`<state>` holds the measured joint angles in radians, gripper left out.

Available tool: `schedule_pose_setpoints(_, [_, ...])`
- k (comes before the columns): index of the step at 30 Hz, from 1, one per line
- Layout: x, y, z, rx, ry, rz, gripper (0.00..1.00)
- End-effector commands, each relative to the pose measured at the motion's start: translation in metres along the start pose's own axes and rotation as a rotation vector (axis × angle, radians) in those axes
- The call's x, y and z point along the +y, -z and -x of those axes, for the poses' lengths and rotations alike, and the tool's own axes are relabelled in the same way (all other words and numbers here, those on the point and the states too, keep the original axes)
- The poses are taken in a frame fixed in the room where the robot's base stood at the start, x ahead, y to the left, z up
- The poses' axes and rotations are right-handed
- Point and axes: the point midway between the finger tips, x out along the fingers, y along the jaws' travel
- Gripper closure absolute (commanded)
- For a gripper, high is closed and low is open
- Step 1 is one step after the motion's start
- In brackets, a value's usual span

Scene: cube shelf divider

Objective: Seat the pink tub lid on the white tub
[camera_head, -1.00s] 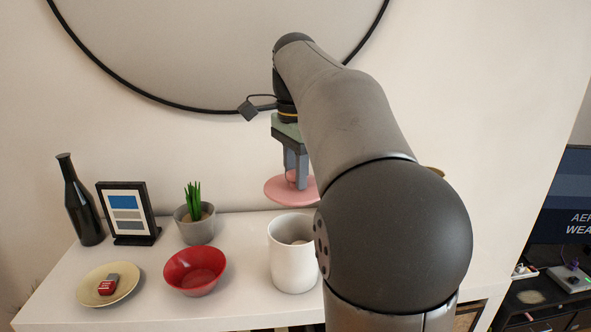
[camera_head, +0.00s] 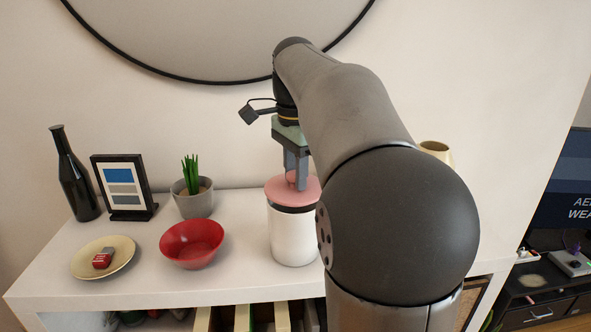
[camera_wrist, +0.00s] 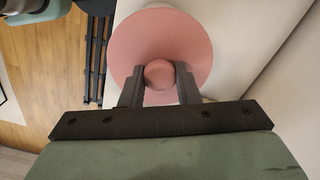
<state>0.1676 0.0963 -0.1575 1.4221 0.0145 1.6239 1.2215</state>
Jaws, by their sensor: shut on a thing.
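The pink tub lid (camera_head: 289,193) is a round disc with a knob on top. It lies level over the mouth of the white tub (camera_head: 292,238), with a dark band showing just under its rim. I cannot tell whether that band is a gap or part of the lid. My gripper (camera_head: 296,182) points down from above and is shut on the lid's knob. In the wrist view the lid (camera_wrist: 140,47) fills the middle, with its knob between the fingers of my gripper (camera_wrist: 159,78). The tub is hidden there beneath the lid.
A red bowl (camera_head: 192,243) stands left of the tub. Behind it are a potted plant (camera_head: 193,200), a picture frame (camera_head: 124,185) and a black bottle (camera_head: 76,180). A plate (camera_head: 100,262) holds a small red item. A cream vessel (camera_head: 436,151) shows partly behind my arm.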

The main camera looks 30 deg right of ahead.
Motion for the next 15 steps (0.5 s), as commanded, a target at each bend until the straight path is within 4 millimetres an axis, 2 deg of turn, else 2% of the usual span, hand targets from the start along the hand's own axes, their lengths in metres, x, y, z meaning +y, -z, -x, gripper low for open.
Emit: schedule_pose_setpoints(15, [0.0001,-0.0001,-0.0047,0.0,0.0,0.0,1.0])
